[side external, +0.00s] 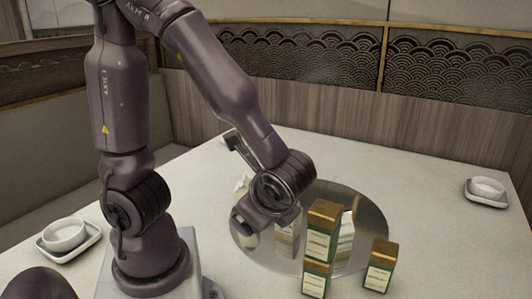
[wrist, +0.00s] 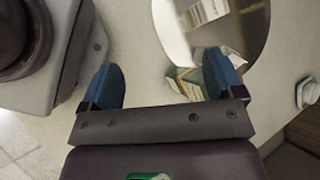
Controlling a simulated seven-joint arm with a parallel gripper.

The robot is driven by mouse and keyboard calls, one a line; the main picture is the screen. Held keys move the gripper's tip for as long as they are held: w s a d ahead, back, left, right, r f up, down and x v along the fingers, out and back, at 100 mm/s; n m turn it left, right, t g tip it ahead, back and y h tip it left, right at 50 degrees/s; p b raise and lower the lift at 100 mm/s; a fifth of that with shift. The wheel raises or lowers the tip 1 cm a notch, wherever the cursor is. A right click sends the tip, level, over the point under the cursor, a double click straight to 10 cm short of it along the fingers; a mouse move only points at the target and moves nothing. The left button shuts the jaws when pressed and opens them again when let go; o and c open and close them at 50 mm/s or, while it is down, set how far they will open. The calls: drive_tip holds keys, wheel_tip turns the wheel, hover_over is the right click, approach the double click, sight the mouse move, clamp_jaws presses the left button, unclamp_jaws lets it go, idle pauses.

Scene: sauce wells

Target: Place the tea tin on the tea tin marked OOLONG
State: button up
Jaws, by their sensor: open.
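In the side view a green tea tin with a gold-brown lid (side external: 322,228) appears to sit on top of a second such tin (side external: 316,278). A third green tin (side external: 380,266) stands alone to the right, upright on the table. All have pale labels; the lettering is too small to read, so I cannot tell which is OOLONG. My gripper (side external: 243,226) is left of the stacked tins, apart from them, partly hidden by my wrist. In the wrist view my gripper (wrist: 162,80) is open, with a green and pale tin (wrist: 184,82) beyond the right finger, partly hidden by it.
A round mirror-like tray (side external: 362,212) lies behind the tins, with pale lettered boxes (side external: 345,230) on it or reflected in it. White bowls on saucers stand at the left (side external: 64,234) and far right (side external: 486,188).

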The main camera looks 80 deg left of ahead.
wheel_tip(320, 180, up, 11)
drive_tip(key=n+t+h, duration=0.6)
drive_tip(key=n+h, duration=0.2)
drive_tip(key=n, duration=0.2)
drive_tip(key=shift+w+d+n+h, duration=0.2)
drive_tip(key=shift+d+n+h, duration=0.1)
drive_tip(key=shift+h, duration=0.1)
drive_tip(key=shift+f, duration=0.1)
